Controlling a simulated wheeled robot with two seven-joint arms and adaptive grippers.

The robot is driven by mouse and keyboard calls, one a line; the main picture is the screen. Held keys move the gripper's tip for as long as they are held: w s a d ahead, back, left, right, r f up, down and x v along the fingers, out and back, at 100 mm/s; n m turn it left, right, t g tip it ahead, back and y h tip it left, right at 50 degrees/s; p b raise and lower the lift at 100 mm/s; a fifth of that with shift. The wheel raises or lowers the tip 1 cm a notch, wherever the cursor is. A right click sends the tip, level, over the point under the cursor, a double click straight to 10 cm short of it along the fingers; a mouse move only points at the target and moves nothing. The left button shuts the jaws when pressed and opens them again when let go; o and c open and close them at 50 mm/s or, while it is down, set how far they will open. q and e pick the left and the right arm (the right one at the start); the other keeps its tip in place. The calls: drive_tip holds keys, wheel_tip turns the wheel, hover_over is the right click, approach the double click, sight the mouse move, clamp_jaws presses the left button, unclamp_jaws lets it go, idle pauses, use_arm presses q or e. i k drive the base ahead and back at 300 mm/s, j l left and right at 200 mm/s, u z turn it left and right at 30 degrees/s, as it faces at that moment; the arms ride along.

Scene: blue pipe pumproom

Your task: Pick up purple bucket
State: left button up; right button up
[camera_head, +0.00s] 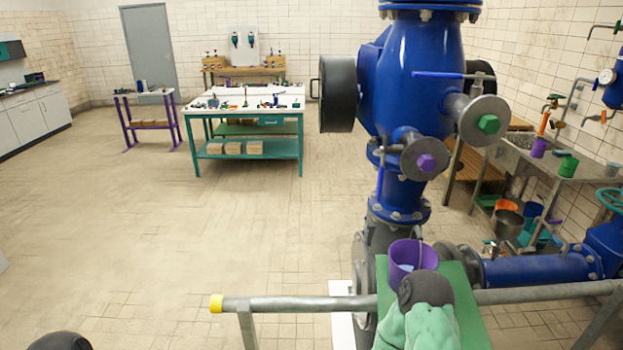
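The purple bucket (402,259) stands upright at the lower right of centre, at the far end of a green board (461,300). Its mouth faces up and something pale shows inside. Its lower front is partly hidden by a dark rounded shape (425,289), with light green cloth-like material (431,329) below it. Neither of my grippers can be made out in this view. A dark rounded piece at the bottom left edge may be part of my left arm.
A grey rail (293,304) with a yellow end runs across in front. Blue pipework (413,70) rises behind the bucket. A sink bench (545,160) holds other small purple and green containers, with more vessels below. Open tiled floor lies left; a green workbench (250,149) stands farther back.

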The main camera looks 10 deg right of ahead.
sight(407, 256)
drive_tip(key=z, duration=1.25)
